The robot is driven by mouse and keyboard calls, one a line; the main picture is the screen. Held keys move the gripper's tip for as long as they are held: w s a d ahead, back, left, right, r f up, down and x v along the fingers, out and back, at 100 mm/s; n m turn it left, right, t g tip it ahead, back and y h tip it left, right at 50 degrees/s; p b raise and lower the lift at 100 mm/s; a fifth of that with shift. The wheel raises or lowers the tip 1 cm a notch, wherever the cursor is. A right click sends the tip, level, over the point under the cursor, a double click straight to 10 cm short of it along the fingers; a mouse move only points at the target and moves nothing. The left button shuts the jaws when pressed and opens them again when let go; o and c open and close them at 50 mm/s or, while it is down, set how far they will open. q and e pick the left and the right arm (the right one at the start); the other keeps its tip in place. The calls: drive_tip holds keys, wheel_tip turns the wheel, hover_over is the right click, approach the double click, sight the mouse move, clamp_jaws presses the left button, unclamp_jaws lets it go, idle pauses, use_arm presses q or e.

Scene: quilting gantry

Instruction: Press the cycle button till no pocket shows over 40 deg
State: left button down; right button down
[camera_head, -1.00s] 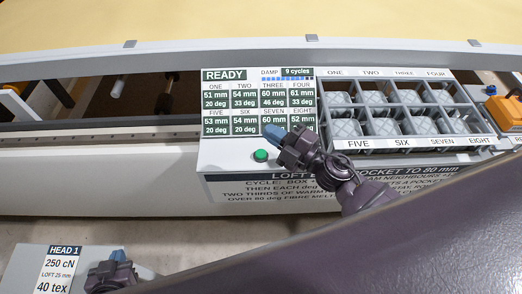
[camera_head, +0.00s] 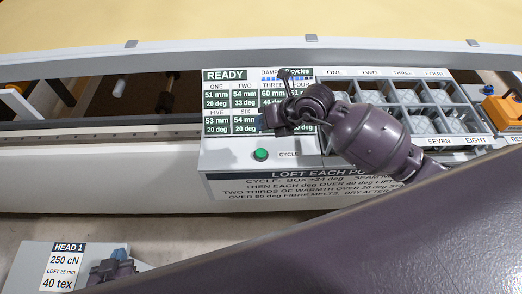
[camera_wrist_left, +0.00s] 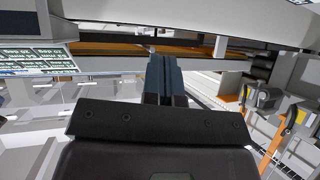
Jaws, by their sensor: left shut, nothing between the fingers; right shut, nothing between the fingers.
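The green cycle button (camera_head: 261,154) is on the white control box, left of the word CYCLE, and nothing covers it. The display (camera_head: 229,98) reads READY. It shows ONE 20 deg, TWO 33 deg, THREE apparently 46 deg and FIVE 20 deg. My right gripper (camera_head: 267,121) is shut and empty above the button, apart from it, and hides much of SIX to EIGHT and part of FOUR. My left gripper (camera_head: 120,255) is shut and empty by the HEAD 1 box. Its closed fingers (camera_wrist_left: 166,80) show in the left wrist view.
A tray of pockets (camera_head: 455,98) lies right of the display, partly behind my right arm. An orange block (camera_head: 503,112) stands further right. The HEAD 1 box (camera_head: 36,258) is at lower left. My large arm link crosses the lower right. The white rail (camera_head: 90,170) is clear.

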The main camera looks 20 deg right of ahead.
idle(0.3)
drive_tip(key=b, duration=0.6)
hover_over(262, 151)
wheel_tip(262, 151, down, 7)
drive_tip(key=shift+d, duration=0.1)
drive_tip(key=shift+f+b, duration=0.4)
drive_tip(key=shift+f, duration=0.5)
idle(1.0)
